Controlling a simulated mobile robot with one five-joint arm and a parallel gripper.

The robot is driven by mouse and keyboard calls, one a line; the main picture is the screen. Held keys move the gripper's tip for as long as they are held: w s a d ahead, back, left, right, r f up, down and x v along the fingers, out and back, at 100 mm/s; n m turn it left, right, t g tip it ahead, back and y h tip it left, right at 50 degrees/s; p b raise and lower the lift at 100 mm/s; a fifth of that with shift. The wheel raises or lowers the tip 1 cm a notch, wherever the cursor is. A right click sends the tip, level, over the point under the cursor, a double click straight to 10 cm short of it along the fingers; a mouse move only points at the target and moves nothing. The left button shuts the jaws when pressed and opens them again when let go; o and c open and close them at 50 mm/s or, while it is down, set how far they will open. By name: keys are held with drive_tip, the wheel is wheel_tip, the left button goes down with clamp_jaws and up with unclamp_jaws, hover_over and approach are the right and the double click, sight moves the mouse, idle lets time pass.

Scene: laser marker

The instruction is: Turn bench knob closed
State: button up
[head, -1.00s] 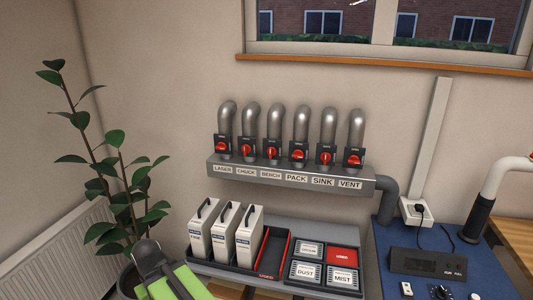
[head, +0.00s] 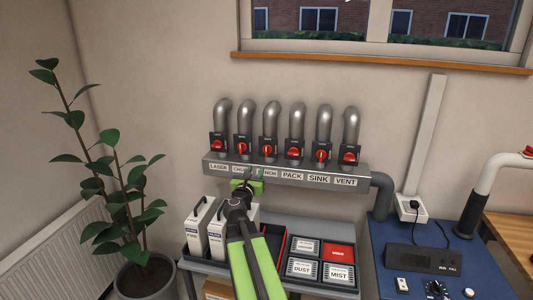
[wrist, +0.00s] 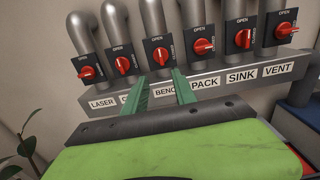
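The bench knob (head: 268,149) is a red handle on a black plate, third from the left in the row. It also shows in the wrist view (wrist: 161,56), its handle roughly upright, with "OPEN" printed above it. My gripper (head: 253,174) is below and in front of the knobs, partly covering the CHUCK and BENCH labels. In the wrist view my gripper's two green fingers (wrist: 160,82) are apart, with nothing between them. The fingertips point up toward the bench knob, and I see no contact with it.
The chuck knob (wrist: 122,64) and pack knob (wrist: 202,46) flank the bench knob closely. Grey pipes (head: 296,120) rise above the plates. The labelled grey duct (head: 362,183) runs beneath. White canisters (head: 197,231) and a black bin tray (head: 345,287) stand below.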

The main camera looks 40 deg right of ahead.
sight(266, 151)
drive_tip(key=x, duration=1.7)
drive_tip(key=shift+w+d, duration=0.1)
drive_tip(key=shift+d, duration=0.1)
drive_tip(key=shift+c, duration=0.2)
clamp_jaws()
